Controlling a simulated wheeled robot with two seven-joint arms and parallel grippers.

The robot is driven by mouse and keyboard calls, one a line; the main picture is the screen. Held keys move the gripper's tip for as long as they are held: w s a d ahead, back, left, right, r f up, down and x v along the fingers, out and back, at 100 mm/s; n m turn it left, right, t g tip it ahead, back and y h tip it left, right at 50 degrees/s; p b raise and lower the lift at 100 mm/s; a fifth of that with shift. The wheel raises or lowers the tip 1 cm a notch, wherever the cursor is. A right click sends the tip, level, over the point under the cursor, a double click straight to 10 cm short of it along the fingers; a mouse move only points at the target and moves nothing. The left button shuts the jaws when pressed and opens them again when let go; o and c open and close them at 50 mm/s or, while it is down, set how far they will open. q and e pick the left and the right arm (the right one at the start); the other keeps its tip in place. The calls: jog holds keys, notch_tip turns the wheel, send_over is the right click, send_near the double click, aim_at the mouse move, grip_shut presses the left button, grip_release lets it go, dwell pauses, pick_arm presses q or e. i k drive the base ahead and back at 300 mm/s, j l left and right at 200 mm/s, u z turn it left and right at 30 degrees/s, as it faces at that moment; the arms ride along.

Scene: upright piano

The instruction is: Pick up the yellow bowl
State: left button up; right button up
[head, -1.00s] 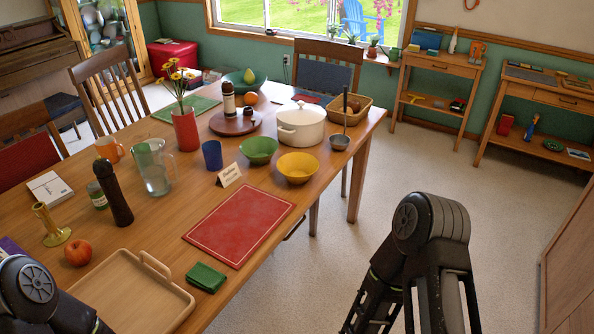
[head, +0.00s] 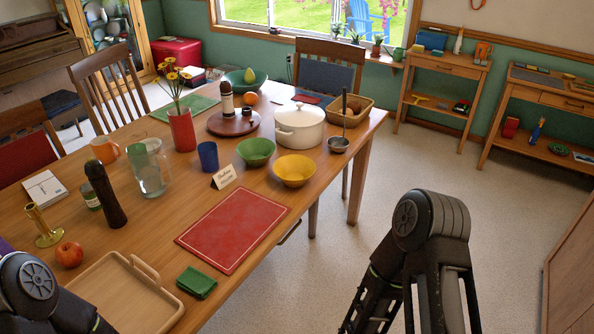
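The yellow bowl (head: 294,171) stands upright on the wooden table near its right edge, just in front of the white pot and to the right of the green bowl. It looks empty. Both of my arms show only in part: one at the lower left corner, one at the lower right beside the table. My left gripper and my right gripper are outside the picture, and neither arm touches the bowl.
A green bowl (head: 256,152), white lidded pot (head: 298,130), ladle (head: 340,144) and place card (head: 224,177) stand close to the yellow bowl. A red mat (head: 233,229) lies in front. A wooden tray (head: 112,292) and green cloth (head: 197,281) are nearer. Floor right of the table is clear.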

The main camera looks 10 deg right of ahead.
aim_at(295, 171)
jog(key=i+l+u, duration=0.15)
jog(key=i+l, duration=0.15)
jog(key=l, duration=0.65)
jog(key=i+l+u, duration=0.2)
jog(key=l, duration=0.75)
jog(key=i+l+u, duration=0.15)
jog(key=l, duration=0.85)
jog(key=i+l+u, duration=0.15)
jog(key=l, duration=0.9)
jog(key=i+l+u, duration=0.15)
jog(key=l, duration=0.85)
